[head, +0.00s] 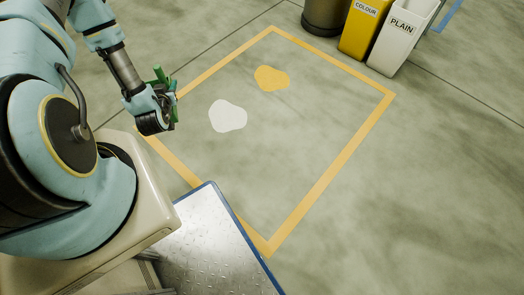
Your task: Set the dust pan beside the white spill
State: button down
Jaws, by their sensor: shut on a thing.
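The white spill (228,116) is a flat patch on the floor inside the yellow taped square. My gripper (169,103) is to the left of the white spill, near the left corner of the tape. It is shut on a green thing (160,75), which looks like the dust pan. Much of the green thing is hidden behind the gripper and wrist. I cannot tell its height above the floor.
A yellow spill (271,78) lies up and right of the white one. Yellow tape (335,158) borders the area. A yellow COLOUR bin (359,35), a white PLAIN bin (394,45) and a dark round bin (322,14) stand at the top. Floor right of the spills is clear.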

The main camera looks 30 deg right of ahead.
jog(key=s+d+f+m+g+h+b, duration=0.2)
jog(key=s+d+f+m+g+b, duration=0.2)
jog(key=s+d+f+b, duration=0.5)
jog(key=s+d+f+m+g+h+b, duration=0.35)
jog(key=d+f+b, duration=0.45)
jog(key=d+f, duration=0.5)
jog(key=s+d+f+m+g+h+b, duration=0.2)
jog(key=s+d+f+m+g+b, duration=0.15)
jog(key=s+d+f+b, duration=0.55)
jog(key=shift+w+d+f+b, duration=0.3)
jog(key=shift+d+f+b, duration=0.2)
jog(key=shift+f, duration=1.4)
jog(key=shift+w+d+f+b, duration=0.4)
jog(key=shift+f+b, duration=0.15)
jog(key=shift+f, duration=1.35)
jog(key=shift+w+d+f+b, duration=0.25)
jog(key=shift+d+f+b, duration=0.25)
jog(key=shift+f, duration=1.4)
jog(key=shift+f, duration=0.1)
jog(key=c, duration=0.7)
grip_release()
jog(key=shift+a, duration=0.1)
jog(key=shift+o, duration=0.2)
